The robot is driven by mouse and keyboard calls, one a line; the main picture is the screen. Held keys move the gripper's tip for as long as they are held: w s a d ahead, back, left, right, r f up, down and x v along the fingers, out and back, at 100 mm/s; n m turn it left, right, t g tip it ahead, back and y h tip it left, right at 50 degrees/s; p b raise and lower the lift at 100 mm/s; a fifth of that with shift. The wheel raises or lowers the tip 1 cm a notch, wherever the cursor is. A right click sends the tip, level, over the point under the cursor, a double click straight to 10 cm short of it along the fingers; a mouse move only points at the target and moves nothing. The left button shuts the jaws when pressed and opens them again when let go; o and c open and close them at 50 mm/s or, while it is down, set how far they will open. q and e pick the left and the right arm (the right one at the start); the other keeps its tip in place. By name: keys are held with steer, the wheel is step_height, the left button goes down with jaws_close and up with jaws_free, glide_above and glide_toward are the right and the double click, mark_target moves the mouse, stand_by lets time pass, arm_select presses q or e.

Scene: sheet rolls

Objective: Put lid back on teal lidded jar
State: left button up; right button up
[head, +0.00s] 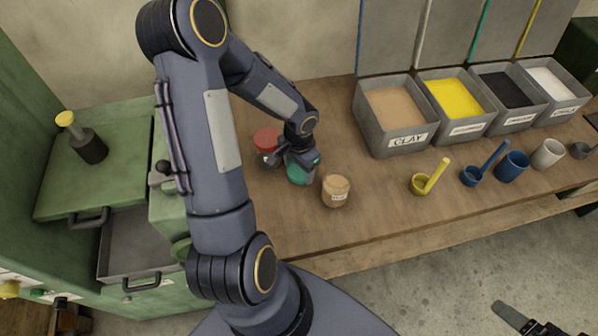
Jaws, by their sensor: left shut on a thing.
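My left gripper (297,158) reaches down over the bench and is shut on a round teal thing, which looks like the teal lid (300,175). The gripper covers its upper part, and I cannot tell whether it touches the bench. No lid is on this jar.
A red-topped jar (266,139) stands close behind left of the gripper. Grey bins, including a clay bin (399,125), line the back right. A yellow scoop (428,180), blue scoop (480,168) and blue cup (512,167) stand before them. A green cabinet (95,170) is left.

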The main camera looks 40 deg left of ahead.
mark_target(299, 172)
arm_select(q)
step_height(299, 172, up, 8)
steer(key=shift+f, duration=0.2)
stand_by(0.3)
